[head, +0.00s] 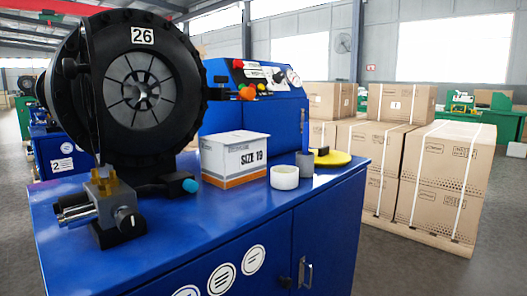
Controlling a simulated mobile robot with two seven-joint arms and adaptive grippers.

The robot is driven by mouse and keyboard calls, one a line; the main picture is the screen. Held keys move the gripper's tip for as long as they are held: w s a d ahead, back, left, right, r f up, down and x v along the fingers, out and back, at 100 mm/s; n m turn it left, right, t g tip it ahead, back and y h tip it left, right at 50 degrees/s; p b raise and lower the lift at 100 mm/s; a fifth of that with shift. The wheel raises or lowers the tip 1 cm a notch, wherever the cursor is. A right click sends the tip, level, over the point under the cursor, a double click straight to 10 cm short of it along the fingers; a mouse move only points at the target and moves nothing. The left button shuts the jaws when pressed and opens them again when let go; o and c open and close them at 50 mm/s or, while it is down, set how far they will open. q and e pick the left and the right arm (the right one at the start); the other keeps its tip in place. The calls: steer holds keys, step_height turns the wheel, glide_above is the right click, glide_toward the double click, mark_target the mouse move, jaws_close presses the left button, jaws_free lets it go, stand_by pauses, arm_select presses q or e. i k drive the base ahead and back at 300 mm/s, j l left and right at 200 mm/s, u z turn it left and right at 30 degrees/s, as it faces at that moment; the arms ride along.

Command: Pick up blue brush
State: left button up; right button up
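I cannot make out a blue brush with certainty in the head view. A small light-blue rounded end (190,186) shows on a dark part at the foot of the black crimper head (140,80), on the blue cabinet top; I cannot tell whether it is a brush or a machine part. Neither of my grippers is in view.
On the cabinet top (240,215) stand a white box marked SIZE 19 (235,158), a white roll (285,177), a grey cylinder (305,165) and a yellow disc (335,159). A metal fitting (110,208) sits at the front left. Strapped cartons (440,175) stand on the right.

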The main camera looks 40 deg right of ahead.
mark_target(305, 134)
steer(key=l+u, duration=0.4)
steer(key=k+l+u, duration=0.1)
steer(key=u, duration=0.3)
steer(key=k+l+u, duration=0.1)
steer(key=l+u, duration=0.3)
steer(key=k+l+u, duration=0.15)
steer(key=u, duration=0.25)
steer(key=k+l+u, duration=0.2)
steer(key=u, duration=0.25)
steer(key=k+l+u, duration=0.25)
steer(key=k+u, duration=0.15)
steer(key=k+l+u, duration=0.1)
steer(key=k+u, duration=0.3)
steer(key=k, duration=1.25)
steer(key=k+l+z, duration=0.25)
steer(key=k, duration=0.25)
steer(key=k+l+z, duration=0.25)
steer(key=k, duration=0.25)
steer(key=j, duration=0.1)
